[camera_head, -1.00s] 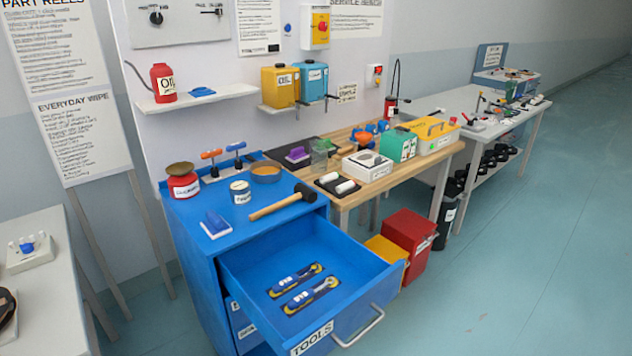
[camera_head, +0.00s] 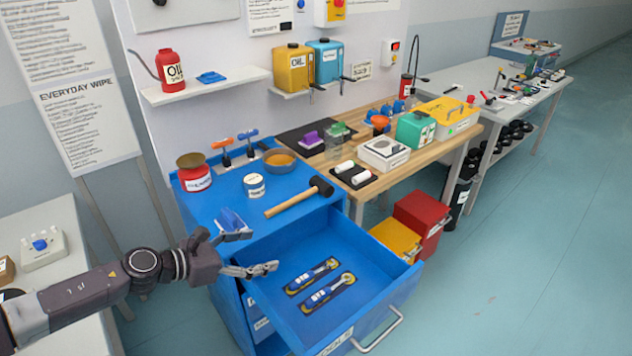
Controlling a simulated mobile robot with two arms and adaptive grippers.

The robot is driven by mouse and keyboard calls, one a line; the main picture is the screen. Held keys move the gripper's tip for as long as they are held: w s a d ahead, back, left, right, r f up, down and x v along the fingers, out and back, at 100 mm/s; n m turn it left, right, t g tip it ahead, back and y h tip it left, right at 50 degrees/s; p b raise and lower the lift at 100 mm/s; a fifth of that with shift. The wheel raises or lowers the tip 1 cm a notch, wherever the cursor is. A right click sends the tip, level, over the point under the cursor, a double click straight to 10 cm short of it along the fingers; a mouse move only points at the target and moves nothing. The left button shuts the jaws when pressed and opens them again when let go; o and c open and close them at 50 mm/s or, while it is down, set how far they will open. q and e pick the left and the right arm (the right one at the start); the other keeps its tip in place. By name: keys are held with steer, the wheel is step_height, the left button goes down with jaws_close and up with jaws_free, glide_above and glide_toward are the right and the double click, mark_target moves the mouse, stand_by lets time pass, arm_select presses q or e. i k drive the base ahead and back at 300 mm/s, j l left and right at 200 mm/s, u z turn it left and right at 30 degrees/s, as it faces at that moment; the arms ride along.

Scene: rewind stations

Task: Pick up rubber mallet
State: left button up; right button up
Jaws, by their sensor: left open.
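The rubber mallet (camera_head: 299,196) lies on top of the blue tool cabinet (camera_head: 216,199), near its right front corner. It has a light wooden handle pointing to the front left and a black head at the right. My left gripper (camera_head: 262,251) comes in from the left, over the left side of the open drawer. It is open and empty, to the left of and nearer than the mallet, and apart from it. Part of a blue brush-like item (camera_head: 232,222) shows just behind the gripper. My right gripper is not in view.
The open drawer (camera_head: 395,300) juts forward and holds two blue-handled tools (camera_head: 323,291). A wooden bench (camera_head: 432,150) adjoins at the right.

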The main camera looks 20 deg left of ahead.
mark_target(317, 184)
steer(key=i, duration=0.9)
